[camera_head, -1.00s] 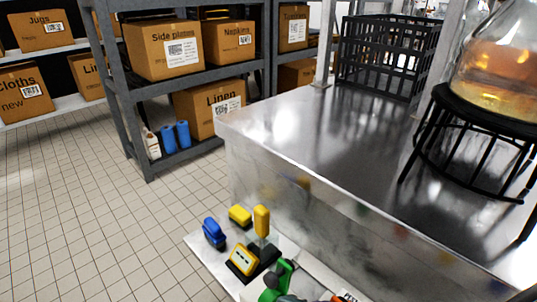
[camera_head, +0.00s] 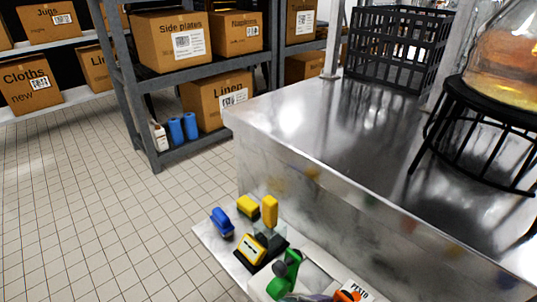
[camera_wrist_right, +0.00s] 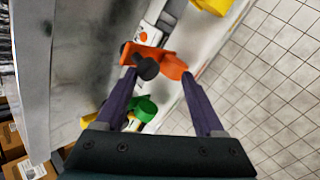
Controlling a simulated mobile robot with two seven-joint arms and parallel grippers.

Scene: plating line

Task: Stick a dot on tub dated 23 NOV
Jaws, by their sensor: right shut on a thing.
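In the right wrist view my right gripper (camera_wrist_right: 159,74) is shut on an orange tool (camera_wrist_right: 150,53) with a dark round knob. The orange tool also shows at the bottom edge of the head view (camera_head: 347,297), with a purple finger beside it. Just beyond it lies a white label (camera_wrist_right: 147,34) with a small orange mark; its text is unreadable there. In the head view a white label reading PESTO (camera_head: 360,290) is partly cut off by the frame. No 23 NOV date is readable. My left gripper is not in view.
A green tool (camera_head: 287,270), a black-and-yellow device (camera_head: 254,250), and yellow and blue (camera_head: 222,222) items stand on a pale low surface beside the steel counter (camera_head: 310,130). A black crate (camera_head: 398,48) and a glass vessel on a black stand (camera_head: 480,130) are on the counter.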

